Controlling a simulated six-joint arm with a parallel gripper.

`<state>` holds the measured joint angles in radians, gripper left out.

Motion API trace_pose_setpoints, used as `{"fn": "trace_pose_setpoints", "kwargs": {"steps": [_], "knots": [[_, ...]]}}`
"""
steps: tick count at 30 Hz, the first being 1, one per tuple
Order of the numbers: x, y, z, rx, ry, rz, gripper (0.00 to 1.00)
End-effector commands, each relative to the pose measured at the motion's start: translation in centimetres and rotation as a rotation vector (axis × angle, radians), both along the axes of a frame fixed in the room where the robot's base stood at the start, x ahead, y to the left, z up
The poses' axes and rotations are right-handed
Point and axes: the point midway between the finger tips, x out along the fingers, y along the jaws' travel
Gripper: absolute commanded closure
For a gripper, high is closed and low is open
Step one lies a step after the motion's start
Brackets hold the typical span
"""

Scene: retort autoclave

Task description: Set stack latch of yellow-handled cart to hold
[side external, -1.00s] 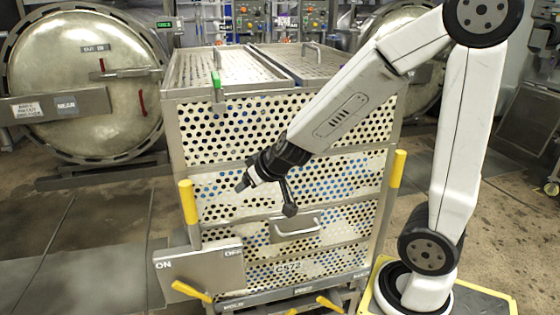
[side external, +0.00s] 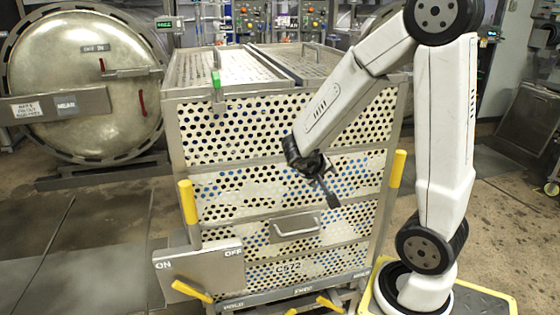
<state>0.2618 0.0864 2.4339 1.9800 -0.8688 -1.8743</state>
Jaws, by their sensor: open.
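The cart is a tall perforated metal stack (side external: 285,222) with yellow upright handles, one at its left corner (side external: 187,202) and one at its right corner (side external: 397,169). A grey labelled bar (side external: 265,301) runs along its bottom front; its lettering is small, with a word like FREE near the middle. Yellow levers show below the bar, one near the centre (side external: 328,303). I cannot tell which is the stack latch or how it is set. My gripper (side external: 322,182) is open and empty, in front of the upper-middle of the cart's front, well above the bar.
An ON/OFF plate (side external: 200,270) with a yellow lever (side external: 192,290) sticks out at the cart's lower left. A drawer-type handle (side external: 296,226) and a green-tipped clip (side external: 216,84) are on the cart. A round autoclave door (side external: 85,85) stands behind left. The left floor is open.

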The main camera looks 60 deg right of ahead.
Motion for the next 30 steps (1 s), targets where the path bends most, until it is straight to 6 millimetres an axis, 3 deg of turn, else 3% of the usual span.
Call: {"fn": "trace_pose_setpoints", "kwargs": {"steps": [4, 17, 30], "knots": [[-1.7, 0.0, -0.3, 0.021, 0.084, -0.055, 0.29], [-1.7, 0.0, -5.6, 0.021, 0.089, -0.050, 0.29], [-1.7, 0.1, -14.4, 0.021, 0.089, -0.049, 0.29]]}}
